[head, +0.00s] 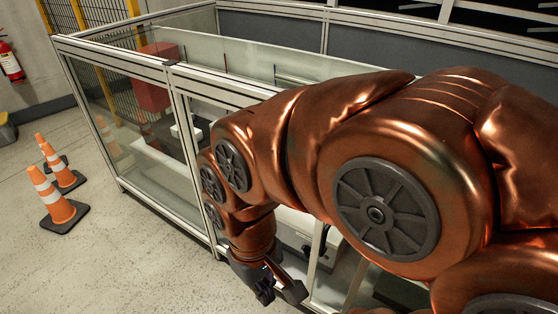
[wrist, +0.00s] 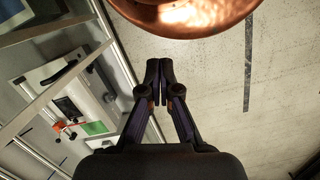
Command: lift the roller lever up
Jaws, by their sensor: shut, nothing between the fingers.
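My gripper (wrist: 159,72) is shut and empty in the wrist view, its two dark fingertips together above bare floor. In the head view my gripper (head: 276,292) hangs at the end of my copper arm, low in the picture, in front of the glass-sided enclosure. A small orange-red part with dark round ends (wrist: 60,126) sits on a light panel at the left of the wrist view, apart from my gripper. It may be the roller lever, but it is too small to tell. In the head view my arm hides much of the enclosure, and I cannot make out the lever.
The enclosure's metal frame (head: 185,150) runs beside my arm. The light panel (wrist: 93,90) carries a dark square and a green patch (wrist: 95,128). Orange cones (head: 56,200) stand on the floor at left. A fire extinguisher (head: 10,62) hangs on the wall. The floor between is clear.

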